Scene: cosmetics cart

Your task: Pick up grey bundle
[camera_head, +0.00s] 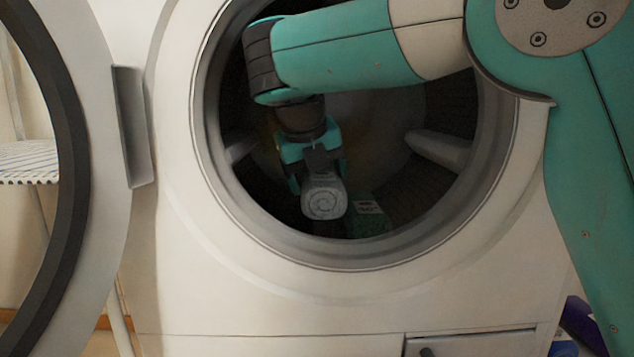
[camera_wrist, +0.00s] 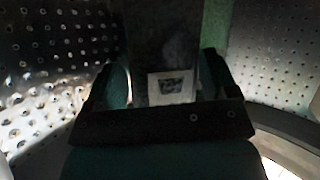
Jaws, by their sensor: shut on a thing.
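The grey bundle (camera_head: 324,203) is a rolled cloth with a spiral end, inside the drum of a white front-loading washing machine (camera_head: 200,290). My gripper (camera_head: 316,172) reaches in through the round door opening and is shut on the bundle. In the wrist view the dark grey bundle (camera_wrist: 165,45) with a pale printed label lies between the two fingers of my gripper (camera_wrist: 165,80). The dim light hides whether the bundle touches the drum floor.
A green item (camera_head: 370,222) with a pale label lies low in the drum, right of the bundle. Drum paddles (camera_head: 438,148) jut inward. The round door (camera_head: 70,200) stands open at the left.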

